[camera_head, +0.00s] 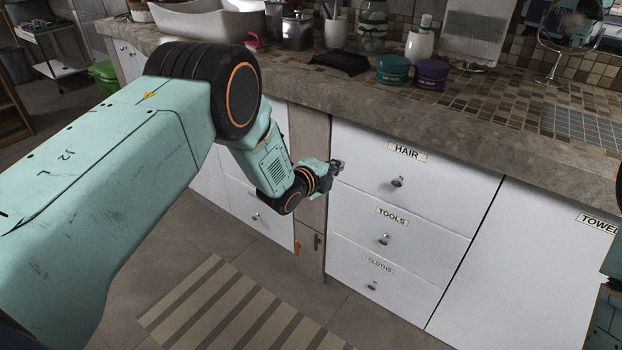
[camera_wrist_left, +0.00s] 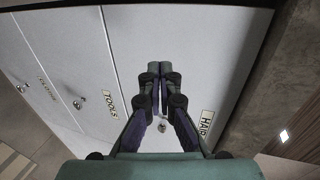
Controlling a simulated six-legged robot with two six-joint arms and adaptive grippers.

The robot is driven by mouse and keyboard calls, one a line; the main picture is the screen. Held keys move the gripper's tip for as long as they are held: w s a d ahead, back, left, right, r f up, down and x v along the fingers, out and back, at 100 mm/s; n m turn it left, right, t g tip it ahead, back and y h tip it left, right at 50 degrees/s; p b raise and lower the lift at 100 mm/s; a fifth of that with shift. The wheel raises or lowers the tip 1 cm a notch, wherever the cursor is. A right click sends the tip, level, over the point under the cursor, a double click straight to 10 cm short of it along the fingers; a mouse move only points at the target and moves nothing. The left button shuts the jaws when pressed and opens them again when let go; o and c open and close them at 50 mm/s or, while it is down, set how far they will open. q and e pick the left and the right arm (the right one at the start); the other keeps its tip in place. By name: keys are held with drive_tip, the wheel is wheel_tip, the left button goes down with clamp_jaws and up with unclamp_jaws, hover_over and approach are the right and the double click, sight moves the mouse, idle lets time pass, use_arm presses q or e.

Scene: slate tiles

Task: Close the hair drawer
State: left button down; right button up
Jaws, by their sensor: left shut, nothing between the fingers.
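The hair drawer (camera_head: 450,182) is the top white drawer, with a HAIR label and a round knob (camera_head: 397,182). Its front looks flush with the drawers below, with no visible gap. My left gripper (camera_head: 337,165) is shut and empty at the left edge of this front; I cannot tell whether it touches. In the left wrist view the shut fingertips (camera_wrist_left: 160,70) show against the white hair drawer front (camera_wrist_left: 215,60), with the HAIR label and knob nearer the camera. My right gripper is not in view; only parts of my right arm show at the right edge.
The tools drawer (camera_head: 425,238) and cloths drawer (camera_head: 400,288) sit below, both flush. The stone countertop (camera_head: 465,120) overhangs above, carrying a teal jar (camera_head: 393,70), a purple jar (camera_head: 432,75) and a black tray (camera_head: 340,62). A striped rug (camera_head: 235,310) lies on the floor.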

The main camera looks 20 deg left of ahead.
use_arm(q)
drive_tip(key=p+v, duration=0.3)
drive_tip(key=v, duration=0.6)
drive_tip(key=s+a+f+n+g+y, duration=0.2)
drive_tip(key=s+f+n+g, duration=0.2)
drive_tip(key=s+f+n, duration=0.55)
drive_tip(key=s+a+f+n+g+y, duration=0.1)
drive_tip(key=s+f+n+g, duration=0.25)
drive_tip(key=s+n, duration=0.6)
drive_tip(key=s+a+f+n+g+y, duration=0.1)
drive_tip(key=s+n+g, duration=0.2)
drive_tip(key=s, duration=2.3)
drive_tip(key=g, duration=0.3)
drive_tip(key=shift+y, duration=0.3)
drive_tip(key=shift+a+f, duration=0.15)
